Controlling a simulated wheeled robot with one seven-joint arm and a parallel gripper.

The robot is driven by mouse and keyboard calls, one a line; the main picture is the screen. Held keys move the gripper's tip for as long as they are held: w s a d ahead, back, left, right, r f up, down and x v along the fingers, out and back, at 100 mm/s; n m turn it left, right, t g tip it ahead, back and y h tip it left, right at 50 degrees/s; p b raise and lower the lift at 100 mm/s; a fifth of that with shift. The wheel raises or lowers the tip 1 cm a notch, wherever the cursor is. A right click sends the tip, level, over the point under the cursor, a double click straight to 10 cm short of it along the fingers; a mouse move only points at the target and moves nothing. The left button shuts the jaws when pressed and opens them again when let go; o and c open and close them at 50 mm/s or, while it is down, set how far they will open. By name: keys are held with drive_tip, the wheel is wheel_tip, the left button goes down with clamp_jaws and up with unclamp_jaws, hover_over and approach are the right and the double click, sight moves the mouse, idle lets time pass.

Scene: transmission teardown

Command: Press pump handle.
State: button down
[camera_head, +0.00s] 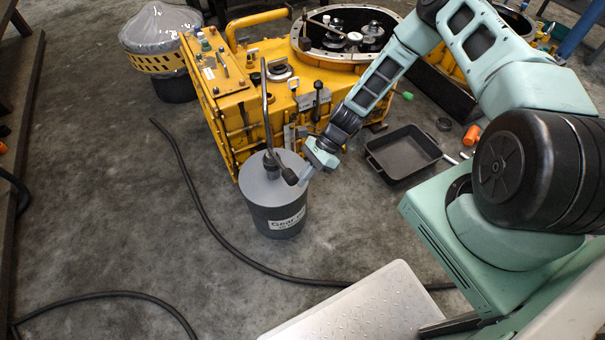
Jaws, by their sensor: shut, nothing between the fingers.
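The pump is a grey bucket (273,203) with a printed label on its front, standing upright on the floor left of my arm. A tall thin grey pump handle (265,105) rises nearly upright from its lid. A short dark piece (284,168) slants across the lid from the handle's foot toward my gripper. I cannot tell whether it is part of the pump. My gripper (303,180) is shut and empty at the lid's right edge, pointing down and left. It is to the right of the upright handle and well below its top. Whether the fingertips touch the pump is too small to tell.
A yellow transmission housing (235,115) stands right behind the pump. A black tray (403,152) and an orange object (471,135) lie to the right. A black hose (190,190) crosses the floor. A metal plate (375,305) is in front. Floor at left is mostly clear.

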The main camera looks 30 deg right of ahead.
drive_tip(key=d+f+v, duration=0.1)
drive_tip(key=v, duration=0.8)
drive_tip(key=shift+w+d+p, duration=0.15)
drive_tip(key=shift+d+p, duration=0.15)
drive_tip(key=shift+p, duration=0.15)
idle(0.4)
drive_tip(key=a+r+n+h+p, duration=0.2)
drive_tip(key=a+n+p, duration=0.2)
drive_tip(key=s+a+r+n+t+h+p, duration=0.1)
drive_tip(key=a+r+n+h+p, duration=0.1)
drive_tip(key=a+n+h+p, duration=0.1)
drive_tip(key=s+a+r+n+t+h+p, duration=0.1)
drive_tip(key=a+r+n+h+p, duration=0.1)
drive_tip(key=a+n+h+p, duration=0.1)
drive_tip(key=shift+s+a+r+n+p, duration=0.1)
drive_tip(key=shift+a+r+n+p, duration=0.05)
drive_tip(key=shift+a+n+p, duration=0.4)
drive_tip(key=shift+s+a+r+n+p, duration=0.15)
drive_tip(key=shift+a+n+p, duration=0.2)
drive_tip(key=shift+a+p, duration=0.3)
drive_tip(key=shift+a+r+n+t+h+p, duration=0.2)
drive_tip(key=shift+r+n+t+h+p, duration=0.2)
drive_tip(key=shift+n+h, duration=0.25)
